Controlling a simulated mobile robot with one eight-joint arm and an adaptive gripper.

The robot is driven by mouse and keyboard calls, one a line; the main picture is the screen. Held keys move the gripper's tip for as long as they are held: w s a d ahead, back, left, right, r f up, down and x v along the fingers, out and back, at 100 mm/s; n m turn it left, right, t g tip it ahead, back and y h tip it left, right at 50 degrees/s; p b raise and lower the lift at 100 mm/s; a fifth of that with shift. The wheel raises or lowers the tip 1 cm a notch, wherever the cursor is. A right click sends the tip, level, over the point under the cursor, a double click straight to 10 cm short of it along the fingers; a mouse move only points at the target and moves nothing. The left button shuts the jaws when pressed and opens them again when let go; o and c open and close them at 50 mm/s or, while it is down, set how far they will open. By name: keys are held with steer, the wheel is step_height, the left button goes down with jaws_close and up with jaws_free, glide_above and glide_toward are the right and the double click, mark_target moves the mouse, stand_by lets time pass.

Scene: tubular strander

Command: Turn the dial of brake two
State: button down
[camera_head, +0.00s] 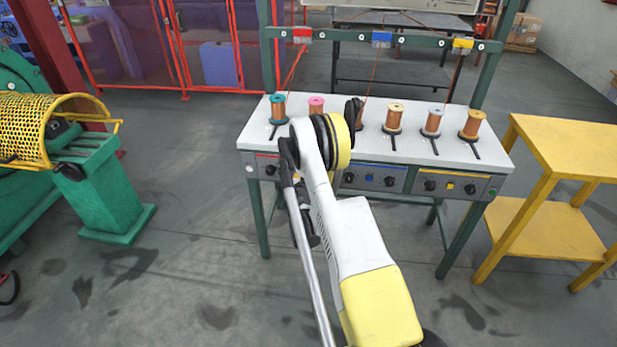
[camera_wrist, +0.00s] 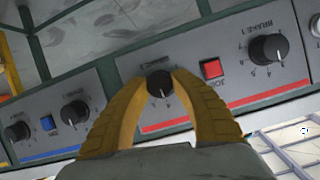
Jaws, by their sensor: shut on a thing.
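The dial of brake two (camera_wrist: 160,82) is a small black knob on the grey panel with the red stripe, in the middle of the wrist view. My gripper (camera_wrist: 160,86) has its two yellow-brown fingers closed around this knob, one on each side. The fingertips cover part of the knob's sides. In the head view my arm hides this dial and the gripper. The brake one dial (camera_wrist: 267,49) sits on the same panel to the right in the wrist view, and it shows at the left end of the bench front (camera_head: 270,170) in the head view.
A red button (camera_wrist: 212,68) lies between the two dials. The blue-striped panel (camera_wrist: 88,88) beside it has two more dials and a blue button. Wire spools stand on the white bench top (camera_head: 420,152). A yellow table (camera_head: 560,145) is at right; open floor lies in front.

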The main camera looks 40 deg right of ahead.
steer(key=shift+w+n+g+h, duration=0.1)
steer(key=shift+n+g+h, duration=0.5)
steer(key=shift+n, duration=0.6)
steer(key=n+g+h, duration=0.1)
steer(key=n, duration=0.1)
steer(key=shift+n, duration=0.3)
steer(key=n+g+h, duration=0.1)
steer(key=n+h, duration=0.1)
steer(key=n, duration=0.2)
steer(key=shift+n+h, duration=0.3)
steer(key=shift+h, duration=0.1)
steer(key=c, duration=1)
jaws_free()
steer(key=shift+d, duration=0.15)
steer(key=shift+c, duration=0.2)
